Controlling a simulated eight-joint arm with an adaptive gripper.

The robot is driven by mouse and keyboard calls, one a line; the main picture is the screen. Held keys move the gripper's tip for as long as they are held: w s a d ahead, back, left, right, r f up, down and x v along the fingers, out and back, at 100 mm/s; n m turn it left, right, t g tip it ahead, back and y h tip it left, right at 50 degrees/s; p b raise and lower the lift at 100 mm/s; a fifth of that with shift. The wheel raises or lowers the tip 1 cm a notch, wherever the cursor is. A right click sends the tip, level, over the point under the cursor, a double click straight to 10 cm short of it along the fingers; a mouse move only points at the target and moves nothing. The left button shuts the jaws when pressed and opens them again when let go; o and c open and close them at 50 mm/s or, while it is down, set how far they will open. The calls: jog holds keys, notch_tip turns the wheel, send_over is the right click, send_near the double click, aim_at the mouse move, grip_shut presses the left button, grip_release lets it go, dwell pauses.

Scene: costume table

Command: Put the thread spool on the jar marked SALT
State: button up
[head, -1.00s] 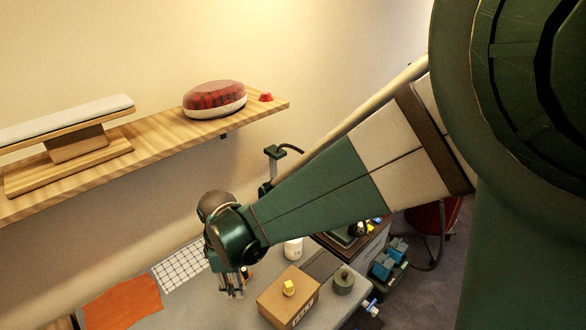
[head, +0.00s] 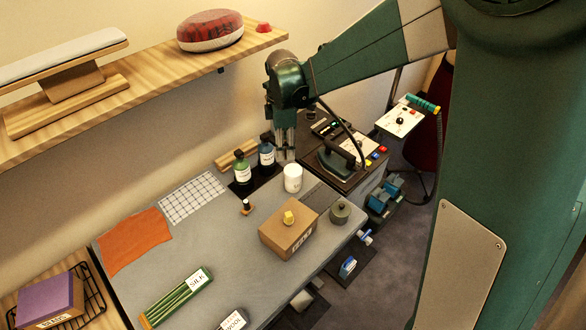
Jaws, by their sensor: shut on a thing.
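My gripper (head: 286,157) points down at the back of the grey table, with its fingertips above and slightly left of a white jar (head: 292,180). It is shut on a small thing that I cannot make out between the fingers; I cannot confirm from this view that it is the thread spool. The white jar stands upright with a pale lid, and its marking is too small to read. A small dark upright thing with a brownish base (head: 247,206) stands on the table to the left of the jar; I cannot tell what it is.
The iron (head: 337,156) stands at right.

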jog(key=shift+w+d+r, duration=0.2)
jog(key=shift+w+d, duration=0.35)
jog(key=shift+d, duration=0.05)
jog(key=shift+w+d+r, duration=0.2)
jog(key=shift+w+d, duration=0.3)
jog(key=shift+d, duration=0.05)
send_over(291, 170)
jog(key=shift+f, duration=2.95)
jog(key=shift+f, duration=2.05)
jog(key=shift+d+f, duration=0.1)
jog(key=shift+f, duration=0.05)
jog(key=o, duration=0.5)
jog(key=shift+c, duration=0.2)
jog(key=o, duration=0.4)
